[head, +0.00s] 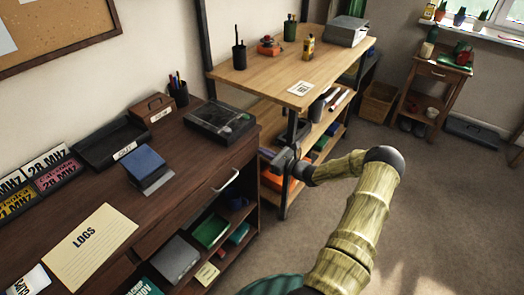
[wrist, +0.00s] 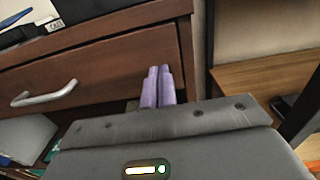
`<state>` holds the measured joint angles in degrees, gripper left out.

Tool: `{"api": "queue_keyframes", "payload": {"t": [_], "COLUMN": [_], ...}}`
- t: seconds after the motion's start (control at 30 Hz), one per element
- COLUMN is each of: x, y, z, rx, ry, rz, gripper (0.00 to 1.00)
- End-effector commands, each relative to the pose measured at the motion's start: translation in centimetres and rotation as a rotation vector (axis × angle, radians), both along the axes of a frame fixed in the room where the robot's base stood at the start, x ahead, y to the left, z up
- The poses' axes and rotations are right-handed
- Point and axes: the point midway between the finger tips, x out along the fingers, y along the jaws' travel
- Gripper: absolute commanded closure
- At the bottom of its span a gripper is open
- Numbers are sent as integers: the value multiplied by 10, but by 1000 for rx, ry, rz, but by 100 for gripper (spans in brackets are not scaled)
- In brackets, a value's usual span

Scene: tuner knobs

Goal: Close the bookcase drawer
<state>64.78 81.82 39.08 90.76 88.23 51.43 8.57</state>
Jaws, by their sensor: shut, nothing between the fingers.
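The dark brown bookcase (head: 75,195) stands at the left in the head view, with a drawer (head: 205,197) just under its top. The drawer front has a curved silver handle (head: 227,181). In the wrist view the drawer front (wrist: 100,72) fills the upper left, with its handle (wrist: 44,94) at far left. My gripper (head: 284,160) is beside the bookcase's right end in the head view. Its two lilac fingers (wrist: 158,86) are shut together and empty, over the drawer front's lower right part. I cannot tell whether they touch it, or how far the drawer stands out.
Open shelves below the drawer hold a green tray (head: 211,230) and boxes. A black clear-lidded case (head: 220,122) and a blue box (head: 146,163) sit on the bookcase top. A light wooden workbench (head: 265,75) stands just beyond my gripper. The carpet (head: 440,215) at right is clear.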

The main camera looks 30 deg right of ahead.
Motion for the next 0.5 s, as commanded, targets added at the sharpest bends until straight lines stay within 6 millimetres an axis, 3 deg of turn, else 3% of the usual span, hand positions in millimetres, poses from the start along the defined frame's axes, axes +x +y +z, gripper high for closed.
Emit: {"api": "queue_keyframes", "payload": {"t": [0.1, 0.5], "x": [-21, -87], "y": [-16, -45], "z": [-1, -2], "rx": [-1, -1], "ry": [4, 5], "rz": [-8, 1], "gripper": [100, 100]}}
